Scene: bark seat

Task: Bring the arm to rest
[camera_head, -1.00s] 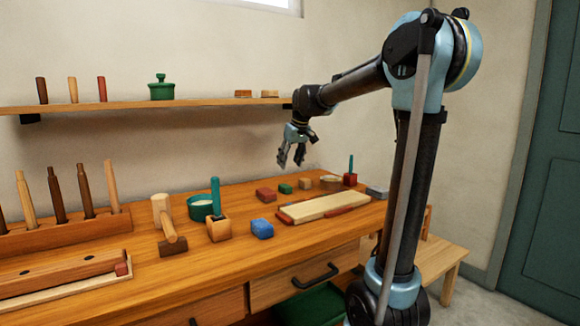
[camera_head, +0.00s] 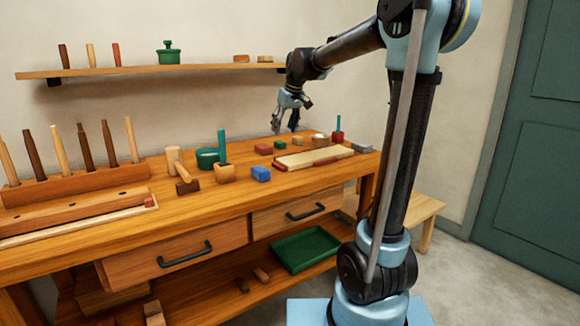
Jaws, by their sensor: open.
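My gripper (camera_head: 286,121) hangs at the end of my arm over the back of the wooden workbench (camera_head: 100,228). Its fingers point down, are apart and hold nothing. It is above the small blocks, near a red block (camera_head: 263,148) and a green block (camera_head: 280,144). My arm reaches left from its upright part, with the elbow high at the top right of the view. The exact gap between the fingertips and the bench top is hard to tell.
A pale board (camera_head: 315,156), a blue block (camera_head: 261,174) and a mallet (camera_head: 182,172) lie on the bench. A tool rack (camera_head: 75,185) stands at the left. A wall shelf (camera_head: 140,71) runs behind. A green tray (camera_head: 306,249) sits below, a stool (camera_head: 425,209) at right.

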